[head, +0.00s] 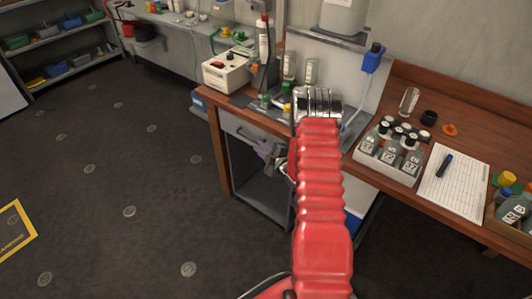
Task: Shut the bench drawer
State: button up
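The bench drawer (239,132) has a grey front with a dark bar handle, under the wooden top at the left end of the bench. My red sleeved arm covers its right side, so I cannot tell how far out it stands. A limp, pale purple thing like a glove (265,150) hangs at the drawer front. My gripper (284,172) is mostly hidden behind my arm; only a bit of metal that seems to belong to it shows at the arm's left edge, below the purple thing. Its fingers and any contact with the drawer cannot be made out.
The bench top carries a white box device (227,69), a tray of black-capped bottles (390,152) and a clipboard with paper (455,184). An open grey compartment (263,195) lies below the drawer. The dark floor (120,180) at left is clear; shelves (55,43) stand far left.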

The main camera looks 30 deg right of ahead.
jog(key=shift+v, duration=2.3)
